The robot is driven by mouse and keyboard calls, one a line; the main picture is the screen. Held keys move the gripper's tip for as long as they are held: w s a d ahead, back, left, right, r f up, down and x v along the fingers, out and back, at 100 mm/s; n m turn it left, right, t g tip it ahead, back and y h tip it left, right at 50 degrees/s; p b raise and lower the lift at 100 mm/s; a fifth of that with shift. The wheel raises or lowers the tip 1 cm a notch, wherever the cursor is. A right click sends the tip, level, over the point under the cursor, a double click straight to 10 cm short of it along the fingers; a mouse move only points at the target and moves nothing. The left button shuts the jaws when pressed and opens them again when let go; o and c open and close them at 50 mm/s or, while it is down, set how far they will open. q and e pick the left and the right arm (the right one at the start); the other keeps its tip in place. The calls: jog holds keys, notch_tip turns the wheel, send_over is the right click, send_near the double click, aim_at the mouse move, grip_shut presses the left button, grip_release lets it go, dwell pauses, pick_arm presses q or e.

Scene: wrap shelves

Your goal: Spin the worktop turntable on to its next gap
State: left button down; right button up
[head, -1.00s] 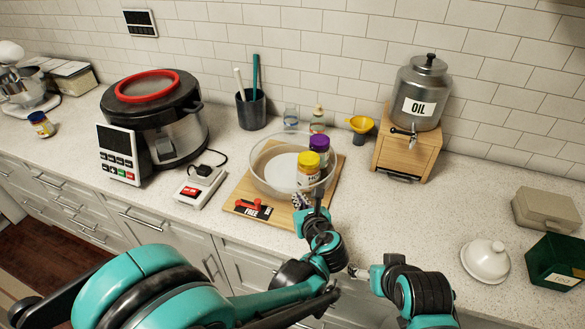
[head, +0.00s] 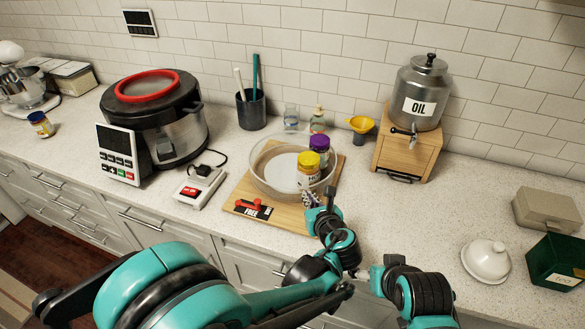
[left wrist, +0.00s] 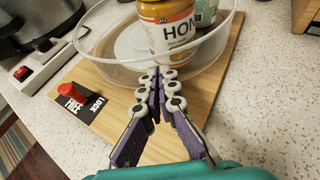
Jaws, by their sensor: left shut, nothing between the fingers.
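The turntable (head: 262,184) is a round tray with a clear wall on a wooden board (head: 290,217); it also shows in the left wrist view (left wrist: 120,52). On it stand a yellow-lidded honey jar (head: 308,177) and a purple-lidded jar (head: 319,145). A red lever (head: 247,205) sits at the board's front left by a FREE/LOCK label, nearer the FREE side. My left gripper (left wrist: 160,72) is shut and empty, its tips at the near side of the clear wall, in front of the honey jar. Contact cannot be told. My right arm is at lower right; its fingers cannot be made out.
A white switch box (head: 200,187) and a large cooker (head: 160,115) stand left of the board. An oil dispenser (head: 418,95) on a wooden stand and a yellow funnel (head: 361,126) are behind right. A white lidded dish (head: 486,261) is far right. Counter right of the board is clear.

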pick_arm(q)
jog(key=shift+w+d, duration=0.3)
jog(key=shift+d, duration=0.2)
jog(key=shift+w+d, duration=0.25)
jog(key=shift+d, duration=0.2)
jog(key=shift+s, duration=0.1)
